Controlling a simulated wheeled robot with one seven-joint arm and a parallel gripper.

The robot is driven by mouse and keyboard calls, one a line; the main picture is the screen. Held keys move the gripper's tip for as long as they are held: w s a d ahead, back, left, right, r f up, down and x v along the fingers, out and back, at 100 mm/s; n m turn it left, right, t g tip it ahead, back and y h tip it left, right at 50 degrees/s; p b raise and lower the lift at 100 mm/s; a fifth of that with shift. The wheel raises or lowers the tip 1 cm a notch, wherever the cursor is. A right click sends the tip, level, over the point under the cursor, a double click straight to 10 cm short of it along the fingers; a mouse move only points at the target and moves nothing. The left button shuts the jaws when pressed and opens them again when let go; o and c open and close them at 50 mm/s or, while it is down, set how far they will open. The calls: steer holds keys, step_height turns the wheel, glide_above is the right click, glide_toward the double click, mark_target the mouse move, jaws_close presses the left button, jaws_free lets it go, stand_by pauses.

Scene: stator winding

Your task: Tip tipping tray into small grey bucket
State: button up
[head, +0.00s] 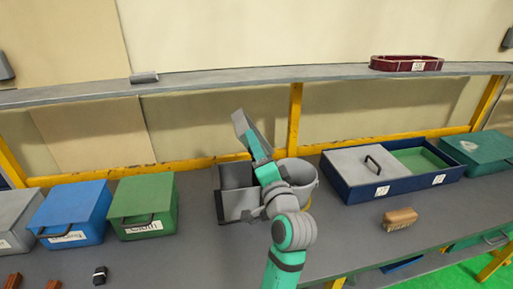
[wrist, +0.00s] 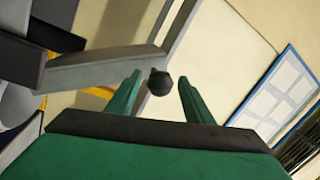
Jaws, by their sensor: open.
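The small grey bucket (head: 302,170) is round and stands behind my arm, partly hidden. A square grey box (head: 235,202) stands to its left. My gripper (head: 257,145) is raised over these two. In the wrist view my gripper (wrist: 158,88) is open, with green fingers on either side of a dark round knob (wrist: 160,83). Gaps show on both sides of the knob. A grey bar (wrist: 100,70) runs beside it. The tray's inside is not visible.
Blue (head: 72,210) and green (head: 146,203) lidded boxes stand on the left. A shelf (head: 220,81) crosses behind, with a yellow post (head: 295,115) near my gripper.

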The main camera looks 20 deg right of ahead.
steer(key=s+f, duration=0.1)
steer(key=s, duration=0.9)
steer(key=shift+s+f, duration=0.25)
steer(key=shift+f, duration=0.15)
steer(key=s+a+f+n+g+h, duration=0.15)
steer(key=s+f, duration=0.25)
steer(key=f, duration=0.5)
steer(key=s+a+f+n+g, duration=0.1)
steer(key=s+a+f+n, duration=0.2)
steer(key=f, duration=0.6)
steer(key=s+a+f+n+g+h, duration=0.1)
steer(key=s+a+f, duration=0.1)
steer(key=s+f, duration=0.5)
steer(key=s+a+f+n, duration=0.2)
steer(key=s+a, duration=0.2)
steer(key=s, duration=0.3)
steer(key=s+a+f+n+y, duration=0.1)
steer(key=s+a+f+n, duration=0.2)
steer(key=s, duration=0.4)
steer(key=s+a+f+n+g+y, duration=0.1)
steer(key=s+a+f+n, duration=0.2)
steer(key=s, duration=0.5)
steer(key=shift+a+f, duration=0.25)
steer(key=shift+a, duration=0.55)
